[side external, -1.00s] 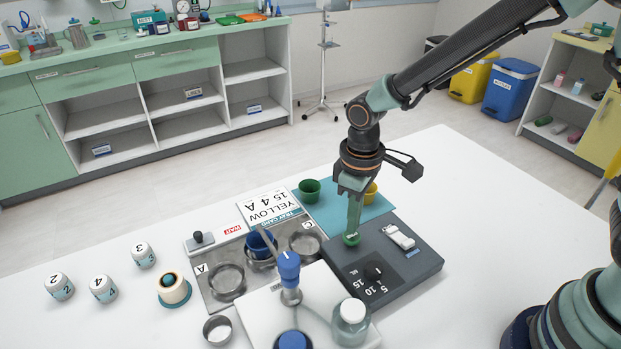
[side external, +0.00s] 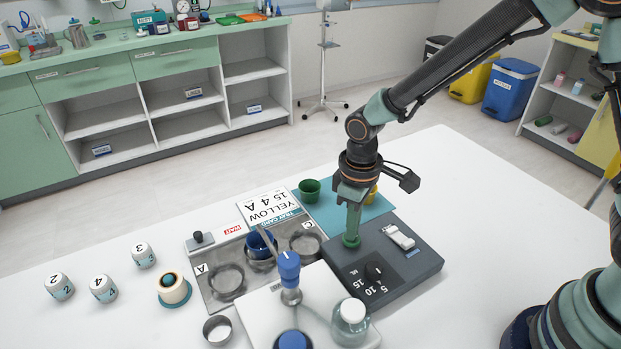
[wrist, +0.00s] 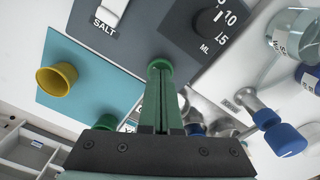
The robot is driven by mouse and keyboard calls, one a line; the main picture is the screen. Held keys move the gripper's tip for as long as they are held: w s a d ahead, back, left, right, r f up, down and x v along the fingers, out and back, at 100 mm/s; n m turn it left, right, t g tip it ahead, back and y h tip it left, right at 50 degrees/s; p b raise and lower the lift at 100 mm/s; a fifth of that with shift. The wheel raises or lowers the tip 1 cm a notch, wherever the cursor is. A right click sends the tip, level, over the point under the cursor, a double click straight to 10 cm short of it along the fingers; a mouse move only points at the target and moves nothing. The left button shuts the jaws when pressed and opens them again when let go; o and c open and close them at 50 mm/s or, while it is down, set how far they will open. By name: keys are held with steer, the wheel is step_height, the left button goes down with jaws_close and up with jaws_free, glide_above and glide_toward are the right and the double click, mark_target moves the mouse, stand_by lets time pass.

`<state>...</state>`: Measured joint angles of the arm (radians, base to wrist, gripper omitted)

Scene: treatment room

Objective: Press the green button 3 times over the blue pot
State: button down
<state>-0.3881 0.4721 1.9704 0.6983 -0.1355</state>
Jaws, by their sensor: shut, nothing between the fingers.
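The green button (side external: 351,241) sits at the far left corner of the dark grey control box (side external: 420,262). My gripper (side external: 352,234) is shut and empty, pointing down with its fingertips on the button and hiding most of its top. In the wrist view the green button (wrist: 160,65) shows as a rim around the fingertips; I cannot tell how far it is pressed. The blue pot (side external: 258,247) stands in the middle place of the metal tray (side external: 212,252), with a spout reaching over it from the blue-topped dispenser (side external: 289,268). Its contents are not visible.
The box also has a black knob (side external: 374,271) and a white switch (side external: 400,236). A clear bottle (side external: 350,323) stands in front. The table's right side is clear.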

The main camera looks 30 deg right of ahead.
steer(key=shift+f, duration=0.35)
steer(key=shift+r, duration=1.45)
steer(key=shift+f, duration=0.2)
steer(key=shift+f, duration=1.25)
steer(key=shift+r, duration=1.45)
steer(key=shift+f, duration=0.1)
